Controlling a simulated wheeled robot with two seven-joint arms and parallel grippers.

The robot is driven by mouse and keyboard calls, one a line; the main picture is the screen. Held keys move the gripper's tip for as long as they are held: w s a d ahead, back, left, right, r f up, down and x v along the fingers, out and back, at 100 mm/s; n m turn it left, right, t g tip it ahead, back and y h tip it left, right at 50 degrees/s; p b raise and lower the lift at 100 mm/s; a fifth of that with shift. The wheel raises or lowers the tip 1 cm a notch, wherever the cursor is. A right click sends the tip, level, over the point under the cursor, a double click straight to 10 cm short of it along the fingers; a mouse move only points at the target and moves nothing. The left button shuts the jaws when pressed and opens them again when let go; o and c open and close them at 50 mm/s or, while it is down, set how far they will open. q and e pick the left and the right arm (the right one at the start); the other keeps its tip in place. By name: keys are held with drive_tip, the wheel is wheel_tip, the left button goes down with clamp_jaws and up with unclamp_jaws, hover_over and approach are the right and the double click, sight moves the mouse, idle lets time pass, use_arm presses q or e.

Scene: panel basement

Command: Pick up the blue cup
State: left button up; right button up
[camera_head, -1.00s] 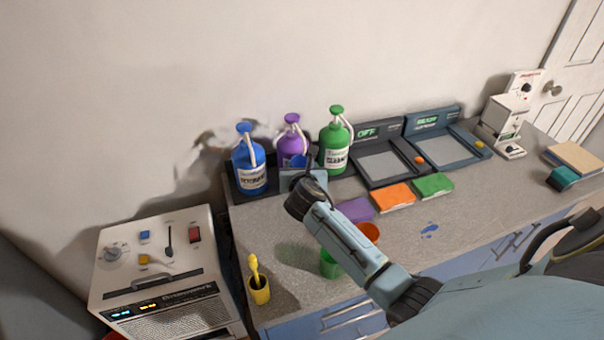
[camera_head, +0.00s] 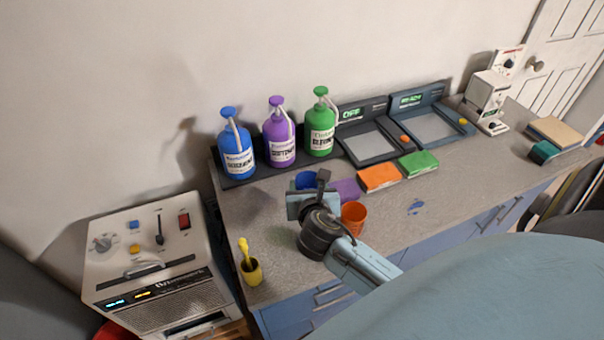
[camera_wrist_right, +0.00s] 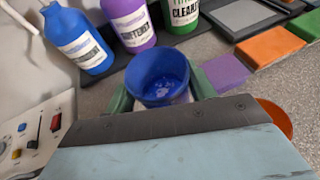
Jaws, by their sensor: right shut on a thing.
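The blue cup (camera_head: 305,180) shows behind my right gripper (camera_head: 313,187) in the head view, partly hidden by it. In the right wrist view the blue cup (camera_wrist_right: 158,78) is upright between the two green fingers of my right gripper (camera_wrist_right: 160,90), which is shut on it. I see blotchy light marks inside the cup. Whether its base touches the counter is hidden by the gripper. My left gripper is not in view.
Blue, purple and green pump bottles (camera_head: 281,140) stand at the back. An orange cup (camera_head: 354,217) is close right of my gripper. A yellow cup (camera_head: 251,271) stands at the left front edge. Purple, orange and green sponges (camera_head: 379,178) lie right.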

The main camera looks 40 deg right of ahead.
drive_tip(key=s+a, duration=0.1)
drive_tip(key=s, duration=0.5)
drive_tip(key=shift+a, duration=0.2)
idle(3.0)
